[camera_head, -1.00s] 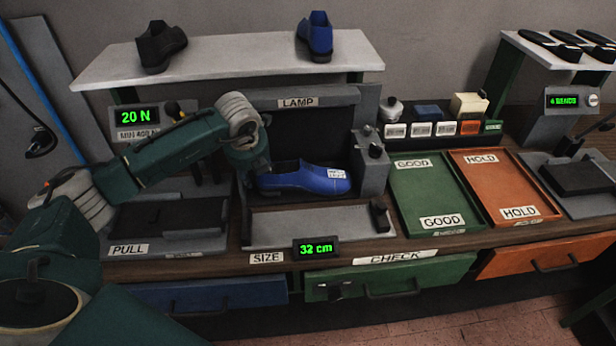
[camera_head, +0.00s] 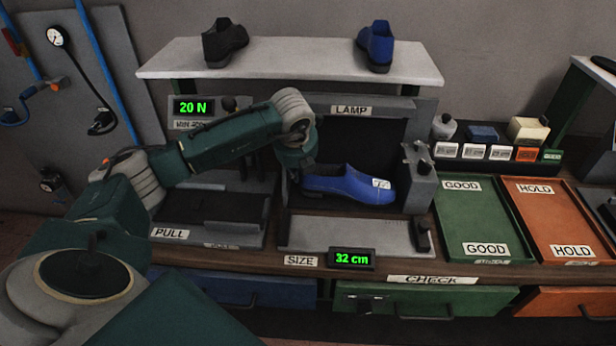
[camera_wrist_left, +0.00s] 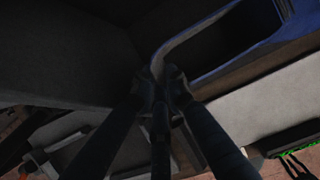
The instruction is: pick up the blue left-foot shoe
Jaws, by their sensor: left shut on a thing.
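A blue shoe (camera_head: 348,186) with a white tag near its toe lies in the lamp bay above the size gauge, its toe pointing right. The tag's words are too small to read. My left gripper (camera_head: 303,172) is at the shoe's heel end, its fingers largely hidden behind my wrist. In the left wrist view, the fingers (camera_wrist_left: 162,80) close on the rim of the shoe (camera_wrist_left: 235,50), which is dark there. Another blue shoe (camera_head: 376,47) stands on the shelf. My right gripper is not in view.
The white shelf (camera_head: 300,62) overhangs the bay and also carries a black shoe (camera_head: 224,44). A grey block with a knob (camera_head: 420,182) stands just right of the toe. The green tray (camera_head: 483,222) and orange tray (camera_head: 560,225) look empty. The display reads 32 cm.

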